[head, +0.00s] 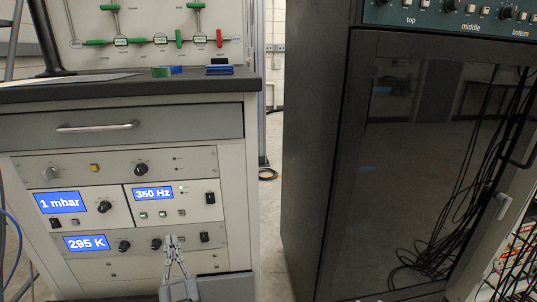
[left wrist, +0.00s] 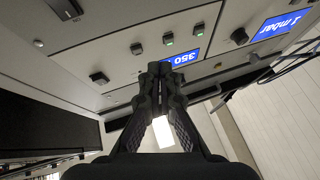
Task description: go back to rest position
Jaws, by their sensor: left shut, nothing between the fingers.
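My left gripper (head: 172,243) stands at the bottom of the head view, in front of the lower part of the instrument cabinet (head: 237,215). Its fingertips point up and meet, so it is shut, with nothing held. In the left wrist view the shut left gripper (left wrist: 160,70) also shows, with the cabinet's control panel (left wrist: 125,48) beyond it. The panel appears upside down there. I cannot tell whether the fingertips touch the panel. My right gripper is not in view.
The cabinet carries displays reading 1 mbar (head: 60,202), 350 Hz (head: 153,194) and 295 K (head: 87,243). A drawer handle (head: 97,127) juts out above. A dark glass-door rack (head: 420,170) stands right, with a strip of floor (head: 272,215) between.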

